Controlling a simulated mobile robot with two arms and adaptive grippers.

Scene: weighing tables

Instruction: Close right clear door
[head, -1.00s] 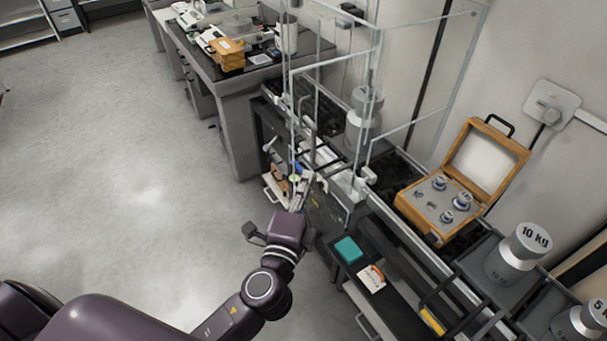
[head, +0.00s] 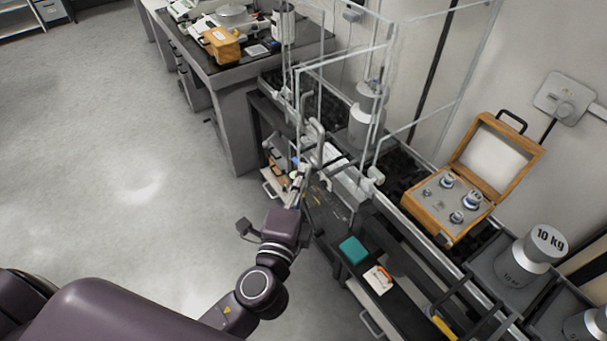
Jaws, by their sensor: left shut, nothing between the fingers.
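The clear-walled enclosure (head: 388,88) with thin pale frame edges stands on the bench at the upper middle. A clear door panel (head: 309,98) on its front left side stands at an angle to the frame, with a pale curved handle (head: 316,140) low on it. Which panel is the right door is hard to tell. My left gripper (head: 300,176) is shut and empty, just below and left of that handle. Whether its tips touch the handle or panel I cannot tell. My right gripper is not in view.
A large metal weight (head: 362,125) stands inside the enclosure. An open wooden weight case (head: 450,205) and a 10 kg weight (head: 528,258) are to the right. A teal box (head: 352,250) lies on the lower shelf. Open floor (head: 130,150) is at left.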

